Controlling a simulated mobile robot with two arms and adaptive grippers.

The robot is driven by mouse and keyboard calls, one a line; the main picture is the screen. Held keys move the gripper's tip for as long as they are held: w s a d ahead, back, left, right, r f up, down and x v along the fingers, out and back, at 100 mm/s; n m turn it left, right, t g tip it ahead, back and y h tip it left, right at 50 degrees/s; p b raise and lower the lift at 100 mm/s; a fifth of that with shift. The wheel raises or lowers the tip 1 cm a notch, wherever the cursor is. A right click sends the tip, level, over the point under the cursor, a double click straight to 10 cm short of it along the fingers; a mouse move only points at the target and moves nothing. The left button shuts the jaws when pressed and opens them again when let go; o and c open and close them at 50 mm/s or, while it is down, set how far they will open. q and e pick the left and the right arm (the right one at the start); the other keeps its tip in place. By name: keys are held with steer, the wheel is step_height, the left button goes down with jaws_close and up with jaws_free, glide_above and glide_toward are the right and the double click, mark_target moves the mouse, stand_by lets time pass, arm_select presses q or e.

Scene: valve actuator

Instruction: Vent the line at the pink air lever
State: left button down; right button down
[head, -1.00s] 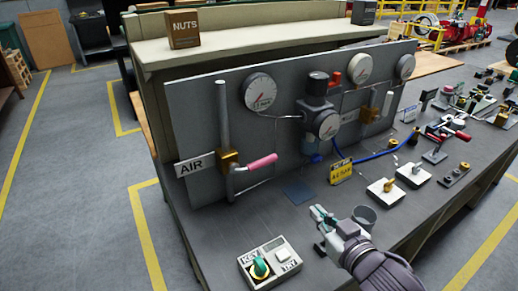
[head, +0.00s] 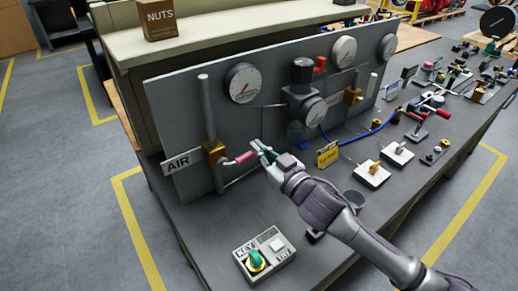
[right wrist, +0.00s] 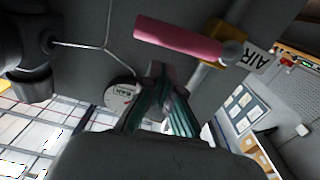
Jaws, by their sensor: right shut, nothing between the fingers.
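The pink air lever (head: 244,157) sticks out to the right from a brass valve (head: 213,154) on a vertical pipe, beside the AIR sign (head: 178,163). My right gripper (head: 262,150) is at the free end of the pink handle, with its teal fingers shut and empty. In the right wrist view, the pink handle (right wrist: 178,38) lies across the top, just beyond the shut fingertips (right wrist: 160,75). I cannot tell whether the fingertips touch it. My left gripper is not in view.
A grey panel (head: 180,105) with several gauges stands behind the lever. A key switch box (head: 264,252) sits at the bench front. A yellow tag (head: 327,155), a blue hose and small white-based fixtures (head: 372,173) are to the right.

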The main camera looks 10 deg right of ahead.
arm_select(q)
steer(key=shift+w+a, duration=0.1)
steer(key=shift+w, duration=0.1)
arm_select(e)
steer(key=shift+w+f, duration=0.2)
steer(key=shift+f, duration=0.5)
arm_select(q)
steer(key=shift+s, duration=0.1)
